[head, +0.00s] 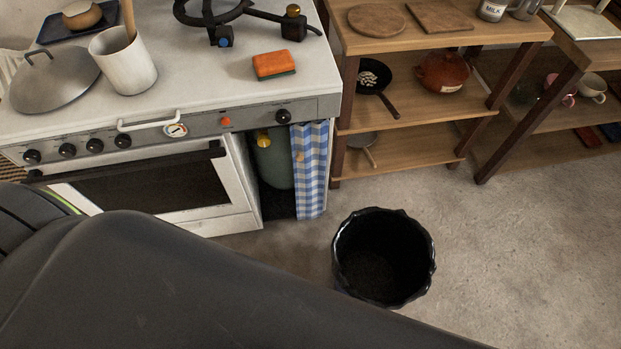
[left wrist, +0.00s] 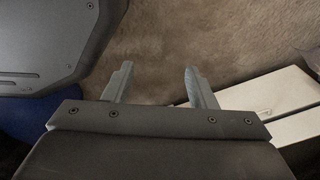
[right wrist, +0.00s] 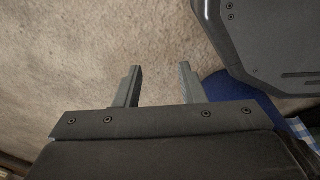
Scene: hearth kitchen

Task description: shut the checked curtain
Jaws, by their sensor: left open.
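The blue-and-white checked curtain (head: 312,180) hangs in the head view at the right side of a compartment beside the oven. It is bunched to the right, and a small tan spot shows on its left part. The left part of the compartment is uncovered and shows a green gas cylinder (head: 272,160) with a yellow top. My left gripper (left wrist: 157,82) is open and empty above the floor in the left wrist view. My right gripper (right wrist: 160,82) is open and empty above the floor in the right wrist view. Neither gripper shows in the head view.
A black bin (head: 384,258) stands on the floor right of the curtain. The white oven (head: 150,185) is left of the compartment, and wooden shelves (head: 420,100) stand to the right. My dark arm covers the lower left of the head view. Floor at right is clear.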

